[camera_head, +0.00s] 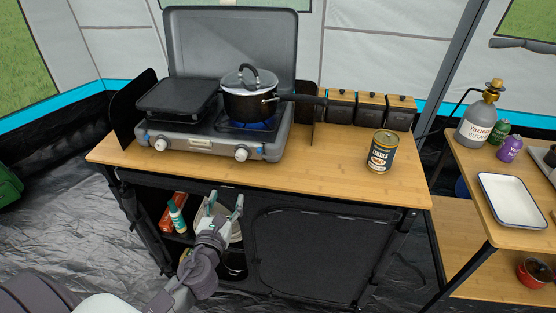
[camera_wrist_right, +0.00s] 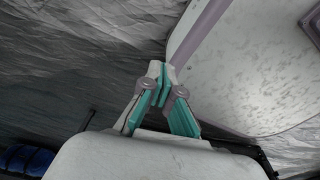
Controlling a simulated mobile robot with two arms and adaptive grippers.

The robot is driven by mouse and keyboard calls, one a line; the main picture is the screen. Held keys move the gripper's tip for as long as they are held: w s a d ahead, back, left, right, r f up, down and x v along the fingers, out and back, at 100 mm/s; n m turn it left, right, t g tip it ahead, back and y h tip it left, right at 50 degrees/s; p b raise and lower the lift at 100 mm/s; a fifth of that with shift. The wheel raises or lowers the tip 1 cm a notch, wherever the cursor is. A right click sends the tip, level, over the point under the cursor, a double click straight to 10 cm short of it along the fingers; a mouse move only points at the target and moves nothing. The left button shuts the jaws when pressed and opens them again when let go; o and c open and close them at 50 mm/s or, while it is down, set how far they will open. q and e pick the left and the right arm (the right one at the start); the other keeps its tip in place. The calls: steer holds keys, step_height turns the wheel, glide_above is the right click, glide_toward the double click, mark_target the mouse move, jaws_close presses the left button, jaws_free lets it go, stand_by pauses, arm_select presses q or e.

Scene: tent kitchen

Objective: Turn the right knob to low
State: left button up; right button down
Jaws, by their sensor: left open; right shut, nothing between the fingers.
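The grey camping stove (camera_head: 213,142) stands on the wooden counter with its lid up. Its right knob (camera_head: 241,153) is a light round dial on the front face, and its left knob (camera_head: 160,144) is at the other end. A blue flame (camera_head: 250,125) burns under the lidded black pot (camera_head: 249,103) on the right burner. My left gripper (camera_head: 224,201) is open and empty, below and in front of the counter edge, apart from the knobs. My right gripper (camera_wrist_right: 162,72) is shut and empty in the right wrist view; it does not show in the head view.
A griddle (camera_head: 177,95) covers the left burner. A lentil can (camera_head: 381,151) and several dark canisters (camera_head: 370,109) stand on the counter (camera_head: 320,165). A side table (camera_head: 472,178) with a white tray (camera_head: 512,200) is at right. The counter before the stove is clear.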

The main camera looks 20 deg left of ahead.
arm_select(q)
step_height(320, 180, up, 2)
steer(key=m, duration=0.1)
glide_toward(241, 157)
steer(key=shift+t, duration=0.4)
steer(key=x, duration=0.6)
steer(key=p+x, duration=0.1)
steer(key=x, duration=0.2)
steer(key=shift+a+f, duration=0.15)
steer(key=shift+f, duration=0.25)
arm_select(e)
steer(key=shift+a+r, duration=0.35)
steer(key=shift+r, duration=0.3)
arm_select(q)
jaws_close()
arm_select(e)
steer(key=shift+a, duration=0.15)
